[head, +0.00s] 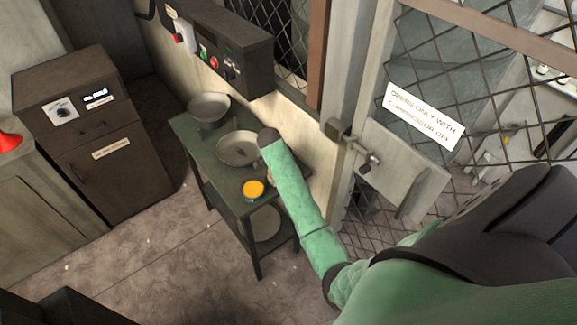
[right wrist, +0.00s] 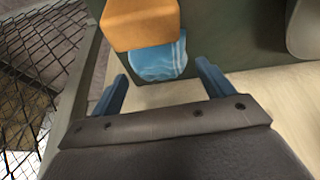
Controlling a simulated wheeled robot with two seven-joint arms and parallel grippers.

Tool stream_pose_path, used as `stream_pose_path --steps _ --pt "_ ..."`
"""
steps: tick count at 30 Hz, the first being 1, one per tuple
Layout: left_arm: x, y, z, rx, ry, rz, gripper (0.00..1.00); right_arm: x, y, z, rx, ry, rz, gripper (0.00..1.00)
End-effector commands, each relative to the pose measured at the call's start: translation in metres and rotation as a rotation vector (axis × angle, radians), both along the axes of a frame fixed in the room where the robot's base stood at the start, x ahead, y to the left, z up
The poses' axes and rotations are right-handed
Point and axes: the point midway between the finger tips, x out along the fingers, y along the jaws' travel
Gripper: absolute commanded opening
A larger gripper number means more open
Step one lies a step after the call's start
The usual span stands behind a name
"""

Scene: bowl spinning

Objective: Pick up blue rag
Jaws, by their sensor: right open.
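The blue rag (right wrist: 158,64) lies on the dark green table top in the right wrist view, against an orange block (right wrist: 140,22) that hides part of it. My right gripper (right wrist: 160,72) is open, with its two blue fingers apart on either side of the rag's near edge and nothing held. My left gripper is not in view.
A bowl (head: 208,108) and a wide metal pan (head: 238,149) are on the table. A control box (head: 225,55) hangs on the wall above. A mesh door (head: 470,90) is at the right.

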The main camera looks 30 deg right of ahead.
Motion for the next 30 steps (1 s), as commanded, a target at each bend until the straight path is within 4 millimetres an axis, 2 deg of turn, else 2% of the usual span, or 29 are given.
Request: stream_pose_path --steps 3,11,12,19,30 --pt "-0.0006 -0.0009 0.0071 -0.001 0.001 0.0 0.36 0.0003 -0.0037 -0.008 0.0 0.001 0.001 0.8" --pt "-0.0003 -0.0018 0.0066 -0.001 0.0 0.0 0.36 0.0006 -0.0043 -0.0126 0.001 0.0 0.0 0.8" --pt "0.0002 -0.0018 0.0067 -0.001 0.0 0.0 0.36 0.0006 -0.0043 -0.0125 0.001 0.0 0.0 0.78" --pt "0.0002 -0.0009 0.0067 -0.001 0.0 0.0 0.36 0.0006 -0.0043 -0.0122 0.001 0.0 0.0 0.33" --pt "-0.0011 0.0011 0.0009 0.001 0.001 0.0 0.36 0.0017 -0.0043 -0.0069 0.0 -0.003 0.001 0.32"
